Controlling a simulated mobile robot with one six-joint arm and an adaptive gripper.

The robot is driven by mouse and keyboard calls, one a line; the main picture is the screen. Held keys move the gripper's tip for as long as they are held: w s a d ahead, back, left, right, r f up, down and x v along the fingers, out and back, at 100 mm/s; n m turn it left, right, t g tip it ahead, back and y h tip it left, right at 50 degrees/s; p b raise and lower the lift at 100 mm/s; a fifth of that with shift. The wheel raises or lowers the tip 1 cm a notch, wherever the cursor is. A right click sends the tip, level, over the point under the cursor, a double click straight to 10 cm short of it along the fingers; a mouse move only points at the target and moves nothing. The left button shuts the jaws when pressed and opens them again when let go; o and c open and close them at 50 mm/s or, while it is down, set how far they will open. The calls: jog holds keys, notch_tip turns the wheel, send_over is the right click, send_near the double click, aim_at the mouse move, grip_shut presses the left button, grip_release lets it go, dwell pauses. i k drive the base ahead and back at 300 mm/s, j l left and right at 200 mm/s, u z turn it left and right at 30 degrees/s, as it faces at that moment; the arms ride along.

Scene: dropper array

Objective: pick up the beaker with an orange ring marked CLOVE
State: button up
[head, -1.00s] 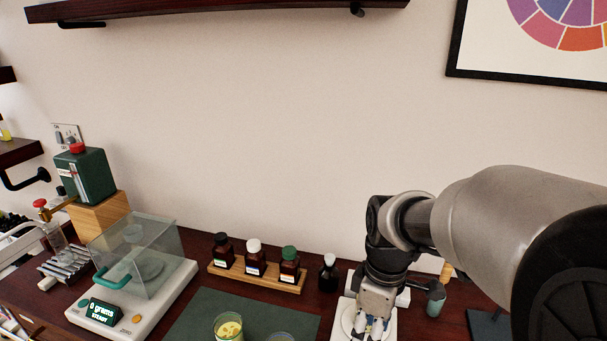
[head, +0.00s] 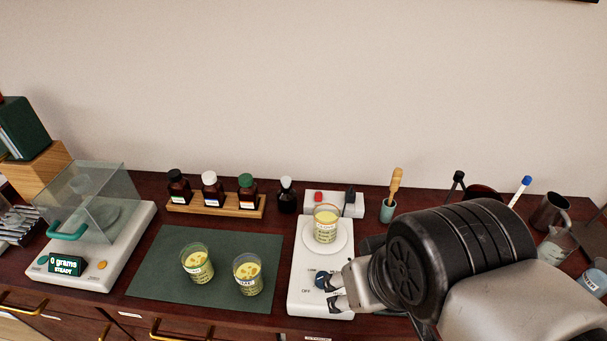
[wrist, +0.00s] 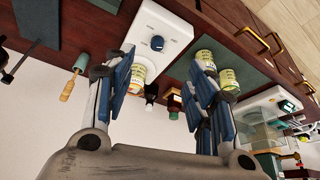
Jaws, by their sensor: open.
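Three beakers of yellow contents show in the head view. One beaker (head: 326,226) with an orange-looking ring stands upright on the round plate of a white hotplate (head: 300,290); its label is too small to read. It also shows in the wrist view (wrist: 140,76), partly behind a finger. Two other beakers, a left one (head: 197,266) and a right one (head: 247,276), stand on a dark green mat (head: 160,290); their labels are not readable. My gripper (head: 330,290) is open and empty, near the hotplate's front, apart from the ringed beaker. Its fingers also show in the wrist view (wrist: 163,86).
A wooden rack (head: 215,205) of several brown bottles and a separate dark bottle (head: 287,196) stand behind the mat. A balance (head: 95,245) with a clear cover is at left. A teal cup (head: 388,212) and a mug (head: 549,212) are at right.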

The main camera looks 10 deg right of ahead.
aim_at(326, 214)
jog(key=i+j+z, duration=0.1)
jog(key=z, duration=0.3)
jog(key=j+z, duration=0.35)
jog(key=i+j+z, duration=0.1)
jog(key=z, duration=0.3)
